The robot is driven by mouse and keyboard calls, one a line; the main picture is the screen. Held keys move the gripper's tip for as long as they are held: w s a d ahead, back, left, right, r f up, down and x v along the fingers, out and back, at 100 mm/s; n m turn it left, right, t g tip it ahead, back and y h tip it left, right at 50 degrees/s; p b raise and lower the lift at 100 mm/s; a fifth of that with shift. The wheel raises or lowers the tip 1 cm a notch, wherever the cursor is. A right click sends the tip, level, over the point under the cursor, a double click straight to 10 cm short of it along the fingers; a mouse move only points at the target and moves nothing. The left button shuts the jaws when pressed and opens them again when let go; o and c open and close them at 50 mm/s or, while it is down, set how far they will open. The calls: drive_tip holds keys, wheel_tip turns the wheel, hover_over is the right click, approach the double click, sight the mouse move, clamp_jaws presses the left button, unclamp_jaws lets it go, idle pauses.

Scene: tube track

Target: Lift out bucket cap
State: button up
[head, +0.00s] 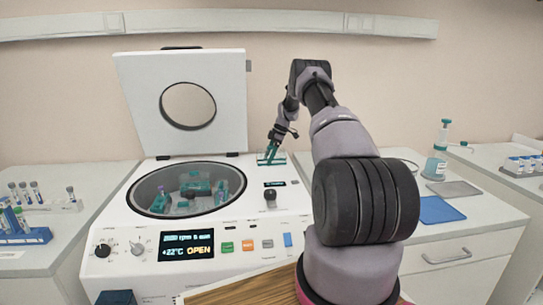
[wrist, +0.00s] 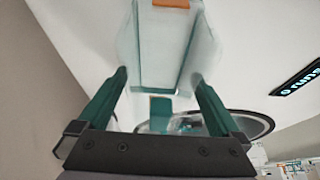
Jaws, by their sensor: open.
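The centrifuge (head: 232,272) stands open, with its white lid (head: 140,95) raised. Its round bowl (head: 138,192) holds teal buckets (head: 195,181); at this size I cannot tell which of them have caps. My gripper (head: 270,157) is over the back right of the centrifuge top, outside the bowl. In the wrist view my gripper (wrist: 160,78) is open, its two green fingers apart. A clear, cap-like piece (wrist: 165,50) with an orange tab (wrist: 172,3) lies between and beyond the fingertips. I cannot tell whether the fingers touch it. The bowl (wrist: 262,124) shows behind the right finger.
A tube rack (head: 25,237) stands on the left bench. A pump bottle (head: 440,150), a blue mat (head: 440,210) and a grey tray (head: 454,188) are on the right bench. The raised lid stands left of my arm. A black knob (head: 269,197) sticks up near my gripper.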

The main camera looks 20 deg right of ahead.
drive_tip(key=c, duration=1.3)
drive_tip(key=shift+r, duration=5.05)
drive_tip(key=shift+r, duration=2.5)
